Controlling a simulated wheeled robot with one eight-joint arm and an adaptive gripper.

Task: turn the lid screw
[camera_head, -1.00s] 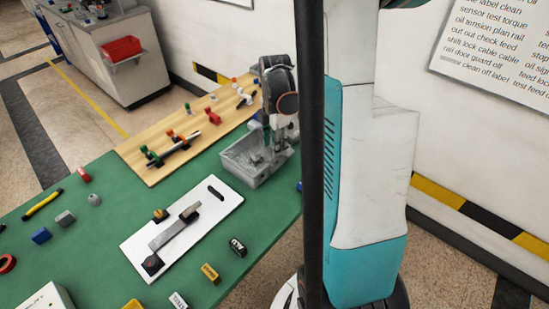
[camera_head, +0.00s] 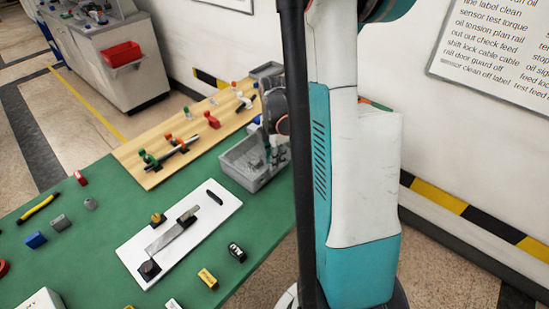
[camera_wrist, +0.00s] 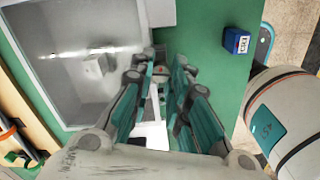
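No lid screw can be made out for certain. A grey open bin (camera_head: 236,174) stands at the right edge of the green table, and it fills the upper left of the wrist view (camera_wrist: 45,85). A small pale block (camera_wrist: 92,66) lies inside it. My gripper (camera_wrist: 166,66) points down at the bin's right side; its two fingers stand apart with a gap and nothing clearly held. In the head view my arm and a dark pole partly hide it. A white plate (camera_head: 218,212) carries a grey bar (camera_head: 172,237) with a round black knob (camera_head: 150,268).
A black labelled block (camera_head: 237,251) and a yellow block (camera_head: 208,278) lie right of the plate. Green table (camera_head: 95,245) is partly clear at left.

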